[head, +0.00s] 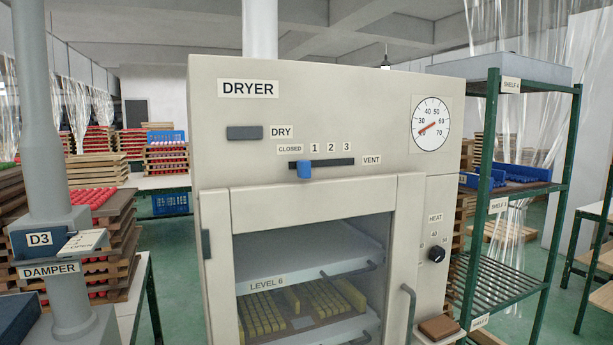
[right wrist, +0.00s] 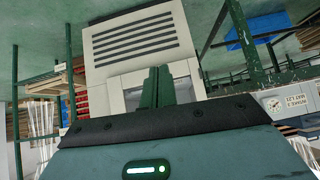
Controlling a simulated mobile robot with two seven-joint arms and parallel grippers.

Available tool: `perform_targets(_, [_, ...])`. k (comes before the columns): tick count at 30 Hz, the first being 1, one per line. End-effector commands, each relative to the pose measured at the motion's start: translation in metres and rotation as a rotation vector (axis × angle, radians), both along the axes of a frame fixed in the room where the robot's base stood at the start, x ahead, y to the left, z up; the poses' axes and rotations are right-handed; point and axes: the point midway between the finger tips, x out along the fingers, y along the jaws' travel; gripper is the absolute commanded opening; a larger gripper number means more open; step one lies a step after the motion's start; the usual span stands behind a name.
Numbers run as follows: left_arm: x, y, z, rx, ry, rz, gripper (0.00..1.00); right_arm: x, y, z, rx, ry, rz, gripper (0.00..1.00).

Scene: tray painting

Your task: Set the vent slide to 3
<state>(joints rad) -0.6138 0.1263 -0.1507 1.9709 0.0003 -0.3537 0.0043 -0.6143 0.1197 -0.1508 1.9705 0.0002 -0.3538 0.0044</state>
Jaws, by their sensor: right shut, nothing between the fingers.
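The vent slide is a blue knob (head: 304,170) in a dark horizontal slot (head: 335,162) on the dryer's front, left of the VENT label (head: 371,160). The marks CLOSED, 1, 2 and 3 run left to right above the slot. The knob sits near the slot's left end, between CLOSED and 1. My right gripper (right wrist: 158,87) shows in the right wrist view, its green fingers shut together and empty.
The dryer (head: 209,115) has a DRY switch (head: 244,132), a round gauge (head: 430,124), a HEAT knob (head: 437,254) and a glass door with a handle (head: 409,310). A damper pipe (head: 40,170) stands at left, a green shelf rack (head: 484,210) at right. A slotted cream panel (right wrist: 98,40) lies beyond my right fingers.

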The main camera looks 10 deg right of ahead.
Motion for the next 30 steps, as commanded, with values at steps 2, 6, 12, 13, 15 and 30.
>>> perform_targets(2, [0.0,0.0,0.0,-0.001,0.0,0.001,0.36,0.0,0.0,0.0,0.0,0.0,0.0,0.0])
perform_targets(6, [0.0,-0.001,0.0,-0.002,-0.001,0.002,0.36,0.0,0.0,0.0,0.0,0.0,0.0,0.0])
perform_targets(12, [0.0,-0.003,0.001,-0.008,0.0,0.009,0.36,0.0,0.0,0.0,0.0,0.0,0.0,0.0])
perform_targets(13, [0.0,-0.003,0.001,-0.009,0.0,0.01,0.36,0.0,0.0,0.0,0.0,0.0,0.0,0.0])
perform_targets(15, [0.001,-0.004,0.001,-0.01,0.0,0.011,0.36,0.0,0.0,0.0,0.0,0.0,0.0,0.04])
perform_targets(30, [-0.009,-0.002,-0.01,-0.006,0.026,0.006,0.36,0.183,0.024,0.072,-0.448,-0.371,0.425,0.42])
